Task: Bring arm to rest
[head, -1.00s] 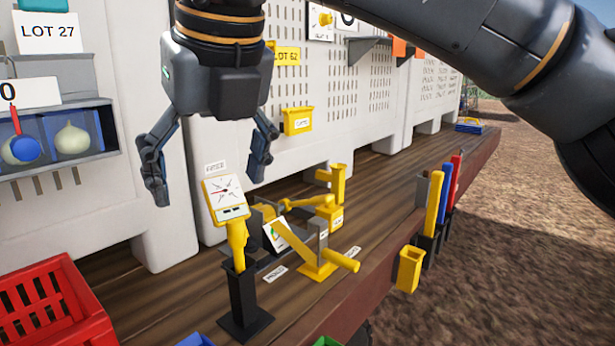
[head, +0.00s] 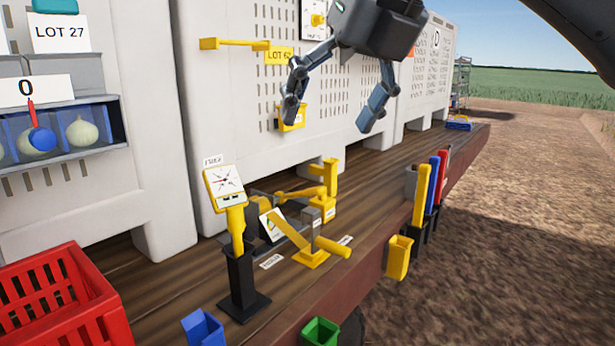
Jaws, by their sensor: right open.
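My right gripper (head: 335,108) is at the top middle of the head view, in front of the white perforated panel. Its two fingers are spread wide with nothing between them. It hangs above the wooden bench and touches nothing that I can see. Part of my right arm shows dark at the top right corner. My left gripper is not in the view.
Below stand a yellow gauge (head: 223,182) in a black holder, yellow lever tools (head: 318,250) and colored upright tools (head: 422,195). A red crate (head: 100,305) is at the lower left. A yellow bin (head: 399,257) hangs at the bench (head: 180,285) edge. Onions (head: 82,131) sit in a shelf.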

